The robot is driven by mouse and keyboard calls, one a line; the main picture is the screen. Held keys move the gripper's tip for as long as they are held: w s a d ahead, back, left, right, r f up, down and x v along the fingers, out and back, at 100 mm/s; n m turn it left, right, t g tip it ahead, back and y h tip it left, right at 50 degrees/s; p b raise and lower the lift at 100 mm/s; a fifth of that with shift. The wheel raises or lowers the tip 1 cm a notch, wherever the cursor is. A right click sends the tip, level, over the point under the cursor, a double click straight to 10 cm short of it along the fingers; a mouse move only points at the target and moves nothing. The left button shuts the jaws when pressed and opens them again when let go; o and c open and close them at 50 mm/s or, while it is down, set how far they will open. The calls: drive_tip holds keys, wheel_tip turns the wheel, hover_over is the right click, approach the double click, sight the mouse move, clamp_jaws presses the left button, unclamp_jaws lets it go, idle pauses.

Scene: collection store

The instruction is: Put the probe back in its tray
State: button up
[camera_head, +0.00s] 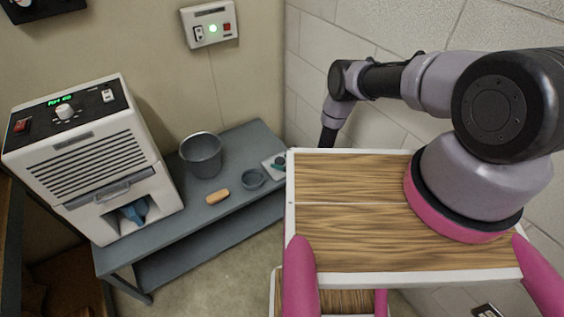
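A small pale tray-like piece (267,166) lies at the right end of the grey bench. A small dark teal object (279,162) shows at it; I cannot tell whether this is the probe or whether it lies in the tray. The right side of the pale piece is cut off by a white-edged wooden top in front. My arm reaches left over that top and bends down, and its lower end passes out of sight behind it. My gripper is hidden, so its state and anything in it do not show.
The grey bench (240,143) also holds a grey bucket (203,158), a small grey bowl (252,179), a tan block (217,197) and a white dehumidifier (88,160) with something blue in its recess. A wall switch box (210,25) hangs above. Floor is clear in front.

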drive_tip(key=shift+r, duration=0.1)
drive_tip(key=shift+s+d+r, duration=0.1)
drive_tip(key=shift+r, duration=0.05)
drive_tip(key=v, duration=1.1)
drive_tip(key=shift+s+d, duration=0.2)
drive_tip(key=shift+d, duration=0.05)
drive_tip(key=shift+r, duration=0.15)
